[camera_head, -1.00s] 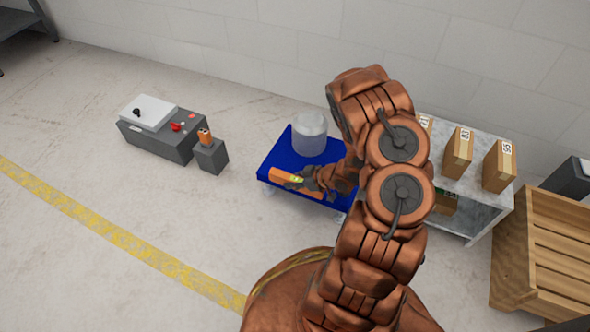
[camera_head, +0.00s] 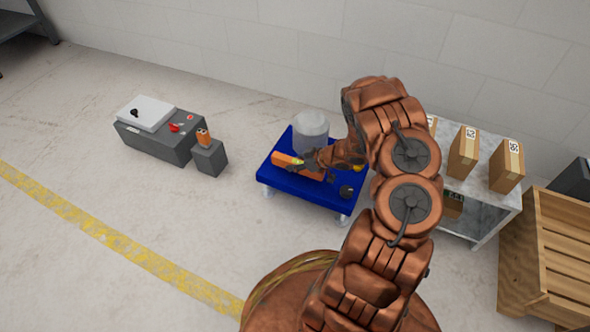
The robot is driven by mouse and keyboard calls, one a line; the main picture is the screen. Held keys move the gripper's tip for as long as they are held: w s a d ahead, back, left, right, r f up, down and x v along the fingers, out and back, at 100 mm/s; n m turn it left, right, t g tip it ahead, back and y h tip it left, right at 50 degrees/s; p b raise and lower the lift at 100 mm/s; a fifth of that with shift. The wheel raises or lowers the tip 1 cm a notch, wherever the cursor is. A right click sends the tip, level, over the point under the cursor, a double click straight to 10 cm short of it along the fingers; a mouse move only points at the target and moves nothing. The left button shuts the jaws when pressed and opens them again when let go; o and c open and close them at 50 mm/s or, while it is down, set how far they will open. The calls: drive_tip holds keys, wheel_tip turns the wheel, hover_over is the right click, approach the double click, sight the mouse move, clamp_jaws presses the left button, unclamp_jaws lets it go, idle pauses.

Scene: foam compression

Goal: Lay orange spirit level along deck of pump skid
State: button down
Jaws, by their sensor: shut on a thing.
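The orange spirit level (camera_head: 286,160) has a yellow-green patch on its top and lies lengthwise left to right over the blue deck of the pump skid (camera_head: 281,182). My gripper (camera_head: 306,164) is shut on the level near its middle and hides part of it. The level is at or just above the deck; I cannot tell whether it touches. A dark round part (camera_head: 346,191) and a yellow part (camera_head: 358,167) show on the deck's right side.
A grey cabinet (camera_head: 160,140) with a red knob stands at left, beside a small grey block with an orange item (camera_head: 203,137). At right are a shelf with cartons (camera_head: 463,152) and a wooden crate (camera_head: 545,250). The floor in front of the skid is clear.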

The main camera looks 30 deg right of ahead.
drive_tip(key=shift+f, duration=0.95)
drive_tip(key=shift+f+b, duration=0.1)
drive_tip(key=shift+b, duration=0.2)
drive_tip(key=c, duration=0.8)
unclamp_jaws()
drive_tip(key=shift+c, duration=0.2)
